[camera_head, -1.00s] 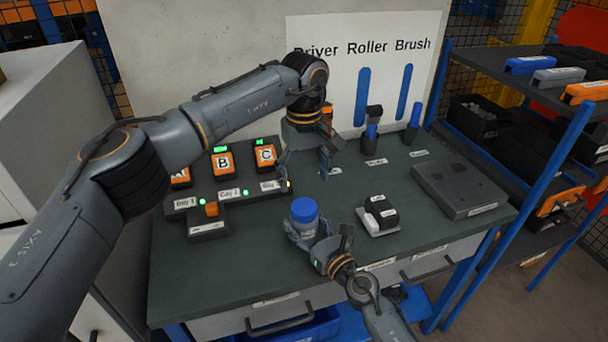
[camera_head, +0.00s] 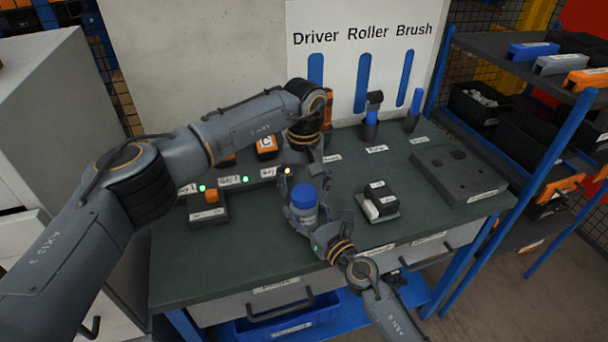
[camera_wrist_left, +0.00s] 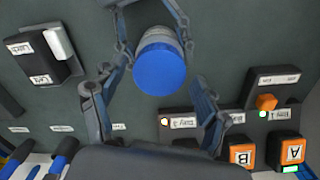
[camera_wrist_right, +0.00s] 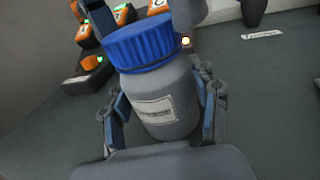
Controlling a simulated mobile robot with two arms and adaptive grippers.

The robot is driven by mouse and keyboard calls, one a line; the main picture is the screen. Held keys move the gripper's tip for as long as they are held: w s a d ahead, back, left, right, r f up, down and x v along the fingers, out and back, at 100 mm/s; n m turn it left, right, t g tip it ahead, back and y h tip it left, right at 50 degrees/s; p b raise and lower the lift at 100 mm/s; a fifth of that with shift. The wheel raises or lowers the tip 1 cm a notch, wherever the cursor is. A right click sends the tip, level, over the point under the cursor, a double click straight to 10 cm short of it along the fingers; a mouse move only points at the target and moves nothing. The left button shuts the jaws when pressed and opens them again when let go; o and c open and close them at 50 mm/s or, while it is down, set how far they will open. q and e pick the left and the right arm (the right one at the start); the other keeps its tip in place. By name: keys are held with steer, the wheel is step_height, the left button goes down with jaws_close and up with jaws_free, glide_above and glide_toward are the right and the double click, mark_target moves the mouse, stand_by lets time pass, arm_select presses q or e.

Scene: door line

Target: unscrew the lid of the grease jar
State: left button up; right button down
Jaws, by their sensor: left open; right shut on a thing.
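The grease jar (camera_head: 304,212) is a grey jar with a label and a blue ribbed lid (camera_head: 304,195). In the right wrist view the jar body (camera_wrist_right: 168,100) stands between the fingers, with the lid (camera_wrist_right: 147,44) on top. My right gripper (camera_head: 303,222) is shut on the jar body from the front. My left gripper (camera_head: 305,176) is open and points down, just behind and above the lid in the head view. In the left wrist view the lid (camera_wrist_left: 160,67) lies ahead of its open fingers, apart from them. Whether the jar touches the bench is unclear.
A charger row with an orange battery (camera_head: 266,146) stands at the back left. A small black tray with a white piece (camera_head: 378,202) sits right of the jar. A grey block (camera_head: 458,178) lies at the right. Bench (camera_head: 240,265) front left is clear.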

arm_select(q)
steer(key=shift+f, duration=0.3)
